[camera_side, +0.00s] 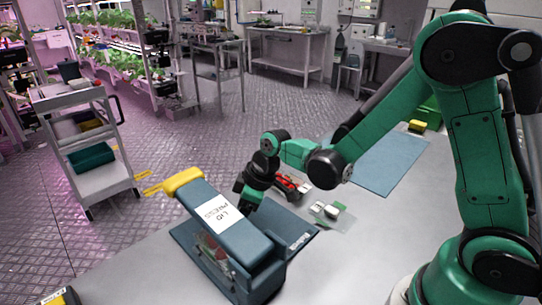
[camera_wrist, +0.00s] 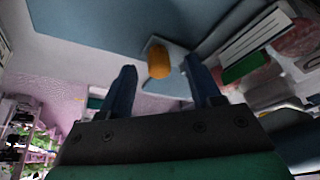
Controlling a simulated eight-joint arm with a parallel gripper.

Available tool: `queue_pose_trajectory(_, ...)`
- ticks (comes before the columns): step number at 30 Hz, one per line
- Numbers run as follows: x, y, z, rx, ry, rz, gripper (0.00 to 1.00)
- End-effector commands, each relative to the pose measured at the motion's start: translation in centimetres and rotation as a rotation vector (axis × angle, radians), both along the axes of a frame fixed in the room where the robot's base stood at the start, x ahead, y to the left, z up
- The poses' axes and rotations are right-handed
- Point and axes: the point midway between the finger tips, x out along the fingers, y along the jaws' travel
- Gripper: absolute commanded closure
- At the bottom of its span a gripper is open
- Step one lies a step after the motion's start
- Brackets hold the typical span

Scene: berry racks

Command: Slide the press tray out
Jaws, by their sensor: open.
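The press (camera_side: 262,262) is a dark blue frame at the lower middle of the side view. Its lid (camera_side: 238,228) has a white label and a yellow handle (camera_side: 184,181), and lies lowered over the frame. Reddish contents show through a clear wall beneath it. A flat blue base with a small label (camera_side: 299,241) sticks out to the right; I cannot tell whether it is the tray. My gripper (camera_side: 247,197) is low behind the press. In the wrist view its two fingers (camera_wrist: 161,66) are open, with an orange knob (camera_wrist: 159,61) between and beyond them, apparently not gripped.
A red-topped dark item (camera_side: 291,186) and a clear plate with a white piece (camera_side: 331,211) lie right of my gripper. A blue mat (camera_side: 385,163) and a yellow block (camera_side: 417,126) are farther back. A white cart (camera_side: 104,180) stands off the table.

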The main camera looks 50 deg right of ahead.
Motion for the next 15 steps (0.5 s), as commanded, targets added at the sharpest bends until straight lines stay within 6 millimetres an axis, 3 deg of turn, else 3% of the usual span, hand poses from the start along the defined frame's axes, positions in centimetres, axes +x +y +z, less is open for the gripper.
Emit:
queue_pose_trajectory(8,0.03,0.03,-0.12,0.000,0.000,-0.001,0.43)
queue_pose_trajectory(14,0.03,0.02,-0.11,0.000,0.000,-0.001,1.00)
queue_pose_trajectory(15,0.03,0.02,-0.11,0.000,0.000,-0.001,1.00)
